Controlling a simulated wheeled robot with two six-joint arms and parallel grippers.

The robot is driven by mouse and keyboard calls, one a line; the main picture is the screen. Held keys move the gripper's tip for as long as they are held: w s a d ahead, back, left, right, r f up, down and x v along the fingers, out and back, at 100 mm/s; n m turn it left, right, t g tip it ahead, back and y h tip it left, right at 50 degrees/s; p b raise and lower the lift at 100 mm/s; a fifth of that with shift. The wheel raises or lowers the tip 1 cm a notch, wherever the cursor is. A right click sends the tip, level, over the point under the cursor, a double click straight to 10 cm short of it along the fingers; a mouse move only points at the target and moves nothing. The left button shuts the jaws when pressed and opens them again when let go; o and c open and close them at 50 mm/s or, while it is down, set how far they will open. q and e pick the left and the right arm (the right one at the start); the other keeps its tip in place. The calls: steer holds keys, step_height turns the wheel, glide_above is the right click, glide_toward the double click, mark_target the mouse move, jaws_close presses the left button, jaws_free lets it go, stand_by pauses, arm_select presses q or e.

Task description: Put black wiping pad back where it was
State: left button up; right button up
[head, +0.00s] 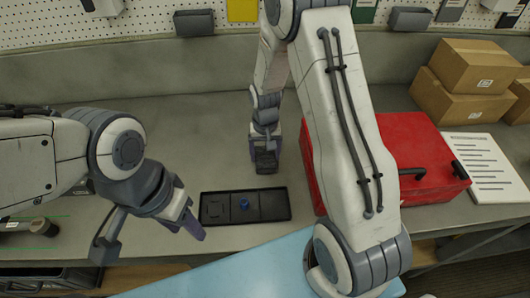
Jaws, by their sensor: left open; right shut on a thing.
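The black wiping pad (266,162) is a small dark block in my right gripper (265,152), which is shut on it. The pad is just behind a black tray (275,213) and in front of the back wall. I cannot tell whether the pad touches the bench. My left gripper (191,222) is open and empty, to the left of the tray.
A red toolbox (405,145) stands to the right, partly hidden by my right arm. Cardboard boxes (468,75) and a printed sheet (488,165) lie further right. A light blue surface (235,270) is in front. The bench left of my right gripper is clear.

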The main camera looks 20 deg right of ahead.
mark_target(265, 156)
steer(key=o, duration=1.2)
steer(key=shift+f, duration=0.15)
steer(key=shift+c, duration=0.2)
steer(key=shift+r, duration=0.2)
step_height(265, 156, up, 12)
steer(key=b, duration=0.2)
steer(key=s+a+r+n, duration=0.2)
steer(key=s+a+n, duration=0.1)
steer(key=s+a, duration=0.3)
steer(key=s+a+r+n, duration=0.3)
steer(key=s+a, duration=0.3)
steer(key=s+a+n+y, duration=0.1)
steer(key=s+n, duration=0.3)
steer(key=s, duration=0.8)
steer(key=shift+a+f+n, duration=0.15)
steer(key=shift+a+n, duration=0.15)
steer(key=shift+a, duration=0.3)
